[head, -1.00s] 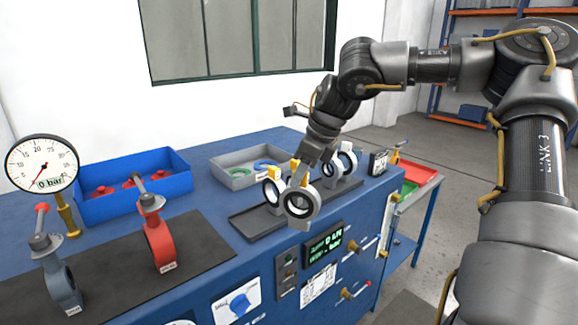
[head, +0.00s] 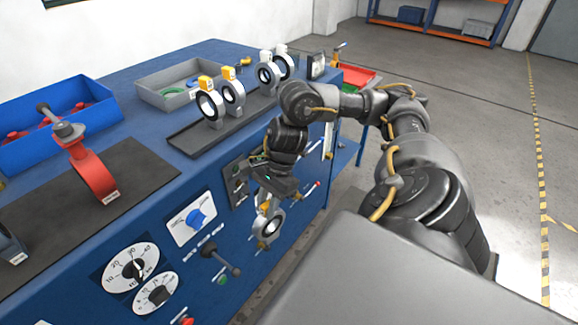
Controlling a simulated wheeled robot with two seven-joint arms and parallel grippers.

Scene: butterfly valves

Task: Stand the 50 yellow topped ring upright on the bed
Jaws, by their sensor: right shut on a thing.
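My right gripper (head: 266,197) points down in front of the blue bench's front panel. It is shut on a ring (head: 268,230), grey with a light inner rim, which hangs below the fingers. A bit of yellow shows at its top, mostly hidden by the fingers. Two more yellow topped rings, a nearer one (head: 209,106) and one beside it (head: 233,93), stand upright on the dark tray (head: 190,140). Size marks are too small to read. No surface is plainly marked as the bed. My left gripper is out of view.
Two white topped rings (head: 267,76) stand at the tray's far end. A grey bin (head: 160,95), a blue bin (head: 20,139) and a red valve (head: 92,178) on a dark mat (head: 140,168) are farther left. Knobs and levers (head: 220,260) stick out of the front panel.

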